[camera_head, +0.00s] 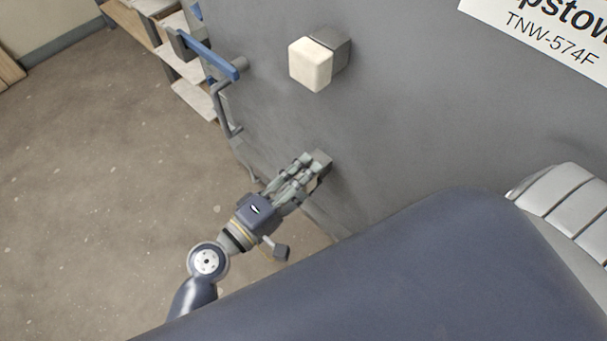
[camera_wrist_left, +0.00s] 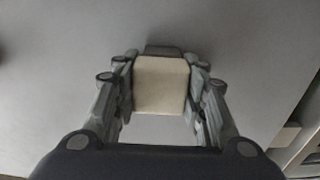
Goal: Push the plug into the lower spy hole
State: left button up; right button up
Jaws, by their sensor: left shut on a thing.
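The cream plug (camera_wrist_left: 161,85) sits between the two fingers of my left gripper (camera_wrist_left: 162,90) in the left wrist view. The gripper is shut on it. A dark grey block, the lower spy hole's surround (camera_wrist_left: 162,50), shows just beyond the plug against the grey wall. In the head view my left gripper (camera_head: 301,174) reaches the lower spy hole's grey surround (camera_head: 321,161), and its fingers hide the plug. How deep the plug sits in the hole cannot be told. My right gripper is not in view.
A second cream block (camera_head: 311,64) sits in a grey surround higher on the grey kiln wall (camera_head: 420,110). A blue handle (camera_head: 211,56) and a grey bracket stick out at the wall's left edge. Shelves with pale boards (camera_head: 186,70) stand beyond. The floor to the left is clear.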

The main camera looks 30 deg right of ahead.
pick_arm(q)
jog(key=shift+d, duration=0.1)
jog(key=shift+w+d, duration=0.15)
jog(key=shift+d, duration=0.15)
jog(key=o, duration=1.2)
jog(key=shift+c, duration=0.2)
jog(key=shift+o, duration=1.2)
